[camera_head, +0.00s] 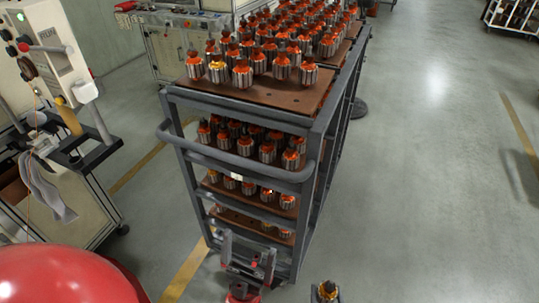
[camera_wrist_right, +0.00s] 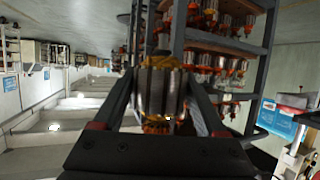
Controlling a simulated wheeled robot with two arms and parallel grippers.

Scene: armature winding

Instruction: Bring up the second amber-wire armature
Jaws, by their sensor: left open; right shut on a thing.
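My right gripper (camera_wrist_right: 160,100) is shut on an armature (camera_wrist_right: 161,88) with a steel core and amber wire, held between its two fingers. This armature also shows upright at the bottom edge of the head view (camera_head: 327,291), to the right of the trolley. Another armature with yellowish wire (camera_head: 217,70) stands at the front of the trolley's top shelf, among orange-wire ones. My left gripper (camera_head: 248,258) is open and empty, low in front of the trolley's near end. The lower shelves are partly hidden by the frame and handle.
The grey trolley (camera_head: 240,159) carries many orange-wire armatures (camera_head: 282,68) on several brown shelves. A machine with a control panel (camera_head: 45,65) stands at the left. A red rounded object (camera_head: 65,277) fills the lower left corner. The floor (camera_head: 430,170) right of the trolley is clear.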

